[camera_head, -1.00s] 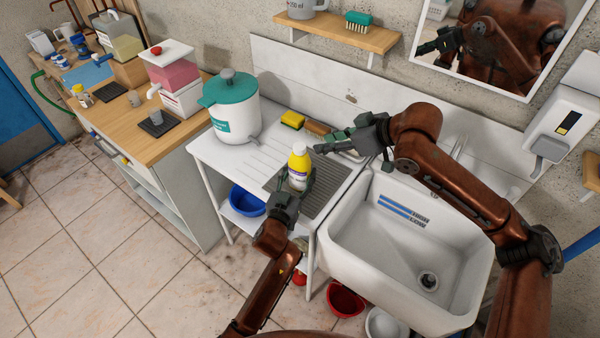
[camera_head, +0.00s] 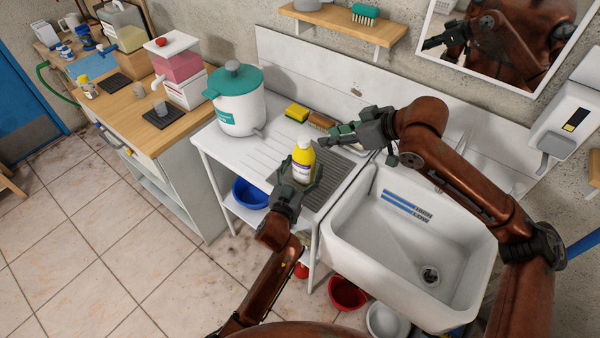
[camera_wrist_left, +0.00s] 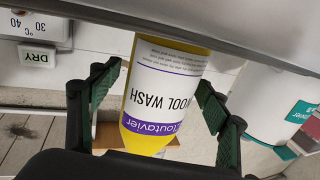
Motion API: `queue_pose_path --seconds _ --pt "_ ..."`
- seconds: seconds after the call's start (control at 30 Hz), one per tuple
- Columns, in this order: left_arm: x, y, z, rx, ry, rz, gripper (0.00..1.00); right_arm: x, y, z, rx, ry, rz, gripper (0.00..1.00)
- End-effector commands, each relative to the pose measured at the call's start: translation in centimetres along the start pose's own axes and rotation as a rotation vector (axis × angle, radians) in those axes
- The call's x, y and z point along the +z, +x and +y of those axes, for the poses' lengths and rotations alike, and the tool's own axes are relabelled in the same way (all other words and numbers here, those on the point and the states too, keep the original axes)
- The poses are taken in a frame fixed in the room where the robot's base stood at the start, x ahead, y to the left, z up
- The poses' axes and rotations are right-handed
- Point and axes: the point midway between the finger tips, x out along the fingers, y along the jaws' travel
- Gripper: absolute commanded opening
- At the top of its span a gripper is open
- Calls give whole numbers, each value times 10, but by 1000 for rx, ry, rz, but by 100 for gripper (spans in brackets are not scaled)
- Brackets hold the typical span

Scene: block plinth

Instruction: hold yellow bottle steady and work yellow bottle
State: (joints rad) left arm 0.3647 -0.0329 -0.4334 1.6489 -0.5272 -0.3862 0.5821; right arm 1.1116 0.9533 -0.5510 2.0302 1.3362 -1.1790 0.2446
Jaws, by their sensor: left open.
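The yellow bottle (camera_head: 303,162) has a white cap and stands upright on the sink unit's drainboard. My left gripper (camera_head: 298,174) is open, low around the bottle, with one finger on each side. In the left wrist view the bottle (camera_wrist_left: 165,95), labelled "WOOL WASH", lies between the open fingers (camera_wrist_left: 160,110), with gaps visible on both sides; its cap is out of that view. My right gripper (camera_head: 358,142) is behind and right of the bottle, above the back of the drainboard. Its fingers look spread and empty, apart from the bottle.
A white pot with a teal lid (camera_head: 237,105) stands left of the bottle. A yellow sponge (camera_head: 296,112) and a brown brush (camera_head: 321,121) lie at the back. The empty white sink (camera_head: 405,255) is at right. A blue bowl (camera_head: 251,194) is below.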

Motion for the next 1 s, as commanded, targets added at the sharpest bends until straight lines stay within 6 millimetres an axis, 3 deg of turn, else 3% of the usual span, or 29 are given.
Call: queue_pose_path --seconds 0.6,1.0 --pt "1 -106 0 0 0 -2 70 0 0 0 0 0 0 29" --pt "0 -117 0 0 0 -1 70 0 0 0 0 0 0 29"
